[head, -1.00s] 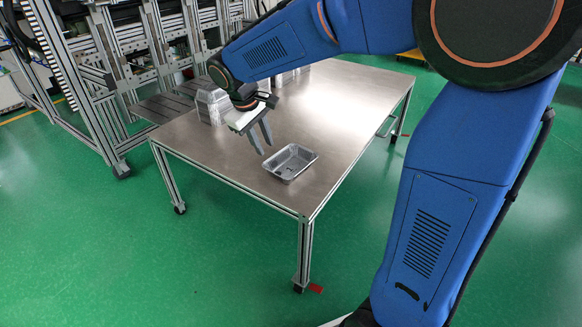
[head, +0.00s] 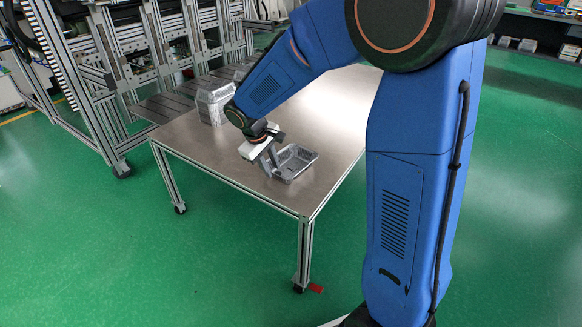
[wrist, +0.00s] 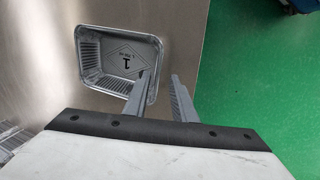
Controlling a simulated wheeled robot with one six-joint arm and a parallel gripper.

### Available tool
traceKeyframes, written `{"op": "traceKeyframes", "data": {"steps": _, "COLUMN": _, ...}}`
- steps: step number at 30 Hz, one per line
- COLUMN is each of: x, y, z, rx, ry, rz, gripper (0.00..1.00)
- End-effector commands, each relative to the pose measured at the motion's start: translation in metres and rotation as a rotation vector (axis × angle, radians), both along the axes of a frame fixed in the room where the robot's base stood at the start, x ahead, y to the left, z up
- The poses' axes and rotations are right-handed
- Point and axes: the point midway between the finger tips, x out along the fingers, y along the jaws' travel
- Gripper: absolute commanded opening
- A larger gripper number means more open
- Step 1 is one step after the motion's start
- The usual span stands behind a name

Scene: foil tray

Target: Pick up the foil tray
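The foil tray (head: 296,160) is a shallow, silver, open rectangular tray lying upright on the metal table near its front corner. In the wrist view the tray (wrist: 104,52) is at upper left, with a "1" printed on its base. My gripper (head: 273,168) is at the tray's left side in the head view. In the wrist view the gripper (wrist: 160,76) has its fingers apart, one overlapping the tray's inside and the other beyond its right wall. The right rim shows between them. I cannot tell whether either finger touches the tray.
The metal table (head: 330,110) is clear around the tray. A stack of foil containers (head: 213,105) stands at the table's left edge, behind my gripper. A metal frame rack (head: 150,60) stands behind the table at left. Green floor surrounds the table.

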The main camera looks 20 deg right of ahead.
Motion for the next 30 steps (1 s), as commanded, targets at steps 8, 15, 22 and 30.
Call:
{"op": "traceKeyframes", "data": {"steps": 8, "x": 0.006, "y": -0.014, "z": -0.025, "rx": -0.001, "ry": 0.004, "rz": -0.002, "gripper": 0.24}}
{"op": "traceKeyframes", "data": {"steps": 15, "x": 0.011, "y": -0.02, "z": -0.047, "rx": 0.0, "ry": 0.002, "rz": -0.002, "gripper": 0.24}}
{"op": "traceKeyframes", "data": {"steps": 22, "x": 0.011, "y": -0.021, "z": -0.048, "rx": 0.0, "ry": 0.001, "rz": -0.001, "gripper": 0.24}}
{"op": "traceKeyframes", "data": {"steps": 30, "x": 0.011, "y": -0.021, "z": -0.048, "rx": 0.0, "ry": 0.001, "rz": -0.001, "gripper": 0.0}}
